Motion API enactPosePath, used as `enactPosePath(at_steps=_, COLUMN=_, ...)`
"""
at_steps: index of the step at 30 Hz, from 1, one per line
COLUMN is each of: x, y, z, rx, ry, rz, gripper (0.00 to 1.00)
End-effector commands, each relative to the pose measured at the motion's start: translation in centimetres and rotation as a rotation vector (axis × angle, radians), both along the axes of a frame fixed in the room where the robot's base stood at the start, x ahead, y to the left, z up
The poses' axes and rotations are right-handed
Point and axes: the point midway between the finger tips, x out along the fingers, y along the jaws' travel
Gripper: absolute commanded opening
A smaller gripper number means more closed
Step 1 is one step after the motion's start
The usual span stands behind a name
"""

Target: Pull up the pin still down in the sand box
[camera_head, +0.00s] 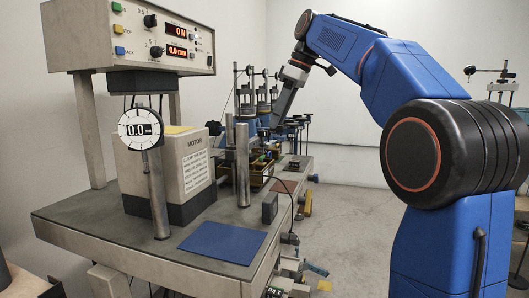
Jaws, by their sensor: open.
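My gripper (278,122) is at the end of my blue arm, pointing down over the far part of the bench. It is open, but its fingertips are small and overlap the equipment behind them. A box with a yellowish rim (259,182), which may be the sand box, sits on the bench below and left of my gripper, partly hidden by grey posts. Several thin rods with dark tops (299,120) stand just right of my gripper. I cannot tell which pins are up or down, nor whether my gripper touches anything.
A motor housing (190,165), dial gauge (141,129) and control panel (155,40) fill the left side. A blue mat (222,242) lies on the near bench top. Open floor lies right of the bench.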

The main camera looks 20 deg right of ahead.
Motion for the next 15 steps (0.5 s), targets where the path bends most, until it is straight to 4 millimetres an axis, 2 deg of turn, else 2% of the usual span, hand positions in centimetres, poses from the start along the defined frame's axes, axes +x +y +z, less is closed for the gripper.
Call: enactPosePath(at_steps=15, x=1.8, y=2.9, z=-8.3, rx=0.001, ry=0.002, rz=0.001, gripper=0.47)
